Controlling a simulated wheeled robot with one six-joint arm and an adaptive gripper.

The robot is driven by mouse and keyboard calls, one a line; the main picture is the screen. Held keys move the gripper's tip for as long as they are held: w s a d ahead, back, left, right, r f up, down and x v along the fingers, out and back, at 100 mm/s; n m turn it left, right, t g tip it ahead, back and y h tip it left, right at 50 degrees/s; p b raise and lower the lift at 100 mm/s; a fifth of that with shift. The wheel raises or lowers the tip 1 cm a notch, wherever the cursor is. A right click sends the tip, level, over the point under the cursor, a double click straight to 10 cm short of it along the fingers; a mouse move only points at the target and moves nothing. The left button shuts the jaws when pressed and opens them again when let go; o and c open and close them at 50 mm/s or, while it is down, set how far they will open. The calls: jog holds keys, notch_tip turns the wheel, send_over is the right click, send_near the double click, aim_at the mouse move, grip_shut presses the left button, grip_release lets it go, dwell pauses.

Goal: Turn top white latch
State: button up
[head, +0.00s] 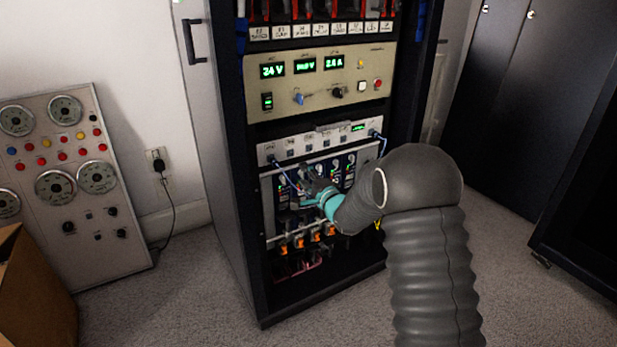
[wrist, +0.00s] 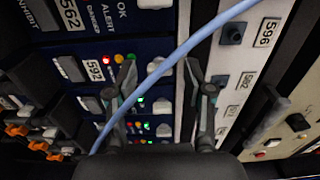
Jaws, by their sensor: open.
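In the wrist view, several small white latches stand in a line along the edge of dark blue modules. One white latch (wrist: 154,4) is at the top edge, partly cut off. A second white latch (wrist: 165,69) shows between the fingertips of my gripper (wrist: 160,76); more white latches (wrist: 162,106) sit below it. I cannot tell which one is the task's top latch. My gripper is open, its fingers apart on either side of that second latch, with no clear contact. In the head view my gripper (head: 312,187) is at the module row, which it partly hides.
A blue cable (wrist: 183,48) crosses in front of the latches and passes over my left finger in the wrist view. A metal rail (head: 290,237) and orange connectors (head: 300,241) are below the modules. A beige power panel (head: 330,80) is above. A gauge panel (head: 75,170) leans at left.

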jog(key=v, duration=1.2)
